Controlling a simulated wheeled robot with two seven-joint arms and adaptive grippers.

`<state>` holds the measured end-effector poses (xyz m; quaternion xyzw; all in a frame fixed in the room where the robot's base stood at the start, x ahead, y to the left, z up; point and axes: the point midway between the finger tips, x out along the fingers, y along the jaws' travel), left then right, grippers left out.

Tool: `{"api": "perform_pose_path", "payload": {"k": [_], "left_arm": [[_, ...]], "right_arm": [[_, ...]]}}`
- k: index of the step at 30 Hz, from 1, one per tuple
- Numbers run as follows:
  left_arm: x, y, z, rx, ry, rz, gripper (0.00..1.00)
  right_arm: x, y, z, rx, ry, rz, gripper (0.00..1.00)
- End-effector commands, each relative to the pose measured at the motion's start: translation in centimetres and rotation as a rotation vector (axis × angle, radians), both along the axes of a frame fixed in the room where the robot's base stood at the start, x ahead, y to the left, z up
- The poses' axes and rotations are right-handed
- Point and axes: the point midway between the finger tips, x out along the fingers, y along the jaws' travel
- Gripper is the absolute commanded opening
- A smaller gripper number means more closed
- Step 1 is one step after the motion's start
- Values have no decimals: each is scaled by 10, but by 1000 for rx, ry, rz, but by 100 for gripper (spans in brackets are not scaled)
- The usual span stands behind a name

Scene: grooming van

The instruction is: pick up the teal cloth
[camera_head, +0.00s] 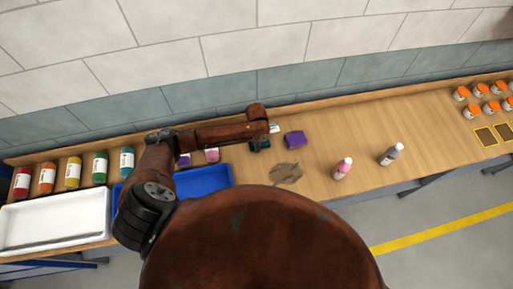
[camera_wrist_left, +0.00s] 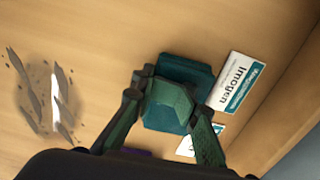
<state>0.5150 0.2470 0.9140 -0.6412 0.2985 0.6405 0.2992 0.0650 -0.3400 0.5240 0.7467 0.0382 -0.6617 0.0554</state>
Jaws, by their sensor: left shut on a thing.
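The teal cloth (camera_wrist_left: 186,70) lies folded on the wooden counter in the left wrist view. My left gripper (camera_wrist_left: 168,100) is shut on it, with a finger on either side and a raised fold of cloth between them. In the head view a bit of the teal cloth (camera_head: 259,148) shows below the end of my left arm, which hides the rest. My right gripper is in neither view.
A name card reading "Imogen" (camera_wrist_left: 237,82) lies beside the cloth. A purple cloth (camera_head: 295,139) and a grey-brown smudge (camera_head: 286,173) are close by. A blue tray (camera_head: 205,180), a white tray (camera_head: 50,219) and several coloured bottles stand left. Two bottles, pink (camera_head: 342,169) and grey (camera_head: 390,154), stand right.

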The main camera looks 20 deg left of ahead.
Motion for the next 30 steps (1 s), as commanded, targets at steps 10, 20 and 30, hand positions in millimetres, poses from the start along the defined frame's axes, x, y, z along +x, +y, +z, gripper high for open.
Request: {"api": "perform_pose_path", "payload": {"k": [10,20,30], "left_arm": [[-1,1,-1,2,1,1,0],[1,0,20,-1,-1,0,0],[-46,24,90,2,-1,-1,0]], "right_arm": [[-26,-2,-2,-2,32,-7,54],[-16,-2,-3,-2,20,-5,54],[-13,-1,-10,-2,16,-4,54]]}}
